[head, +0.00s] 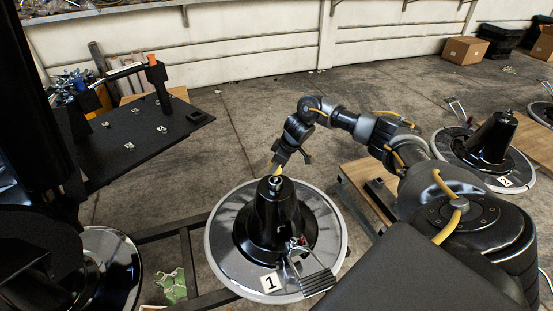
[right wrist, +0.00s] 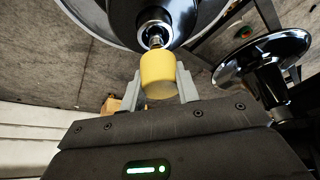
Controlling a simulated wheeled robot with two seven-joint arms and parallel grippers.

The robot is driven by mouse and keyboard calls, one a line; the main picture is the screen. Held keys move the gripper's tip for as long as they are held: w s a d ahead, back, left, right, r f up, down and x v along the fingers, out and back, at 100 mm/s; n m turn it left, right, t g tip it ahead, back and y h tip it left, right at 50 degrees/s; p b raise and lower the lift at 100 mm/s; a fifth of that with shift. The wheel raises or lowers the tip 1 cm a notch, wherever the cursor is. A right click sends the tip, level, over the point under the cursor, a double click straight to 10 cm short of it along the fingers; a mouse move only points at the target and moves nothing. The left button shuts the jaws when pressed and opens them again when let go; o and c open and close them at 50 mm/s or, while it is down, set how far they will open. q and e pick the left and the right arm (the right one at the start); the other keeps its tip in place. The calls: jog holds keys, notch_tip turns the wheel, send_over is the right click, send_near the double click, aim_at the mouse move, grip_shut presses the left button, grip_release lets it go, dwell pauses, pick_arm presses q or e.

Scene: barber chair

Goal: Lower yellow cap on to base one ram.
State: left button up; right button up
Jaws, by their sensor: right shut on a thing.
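Base one (head: 221,245) is a round chrome disc with a black cone and a "1" label, at the lower middle of the head view. Its ram (head: 275,182) is the small metal tip on top of the cone. My right gripper (head: 278,168) is just above the ram, shut on the yellow cap (head: 277,172). In the right wrist view the yellow cap (right wrist: 158,70) sits between the two grey fingers, and the ram (right wrist: 155,39) shows just beyond it, roughly in line. I cannot tell whether cap and ram touch. My left gripper is not in view.
A lever with a pedal (head: 312,276) lies on the front of base one. Base two (head: 485,145) stands at the right, another chrome base (head: 108,265) at the lower left. A black tray table (head: 150,135) with small parts stands at the left.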

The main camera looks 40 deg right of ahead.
aim_at(276, 176)
jog(key=shift+f+b, duration=0.3)
jog(key=shift+f, duration=1.55)
jog(key=shift+f, duration=0.6)
jog(key=o, duration=1)
jog(key=shift+o, duration=0.2)
notch_tip(276, 176, up, 9)
jog(key=p, duration=0.9)
jog(key=shift+r, duration=0.1)
jog(key=shift+a, duration=0.1)
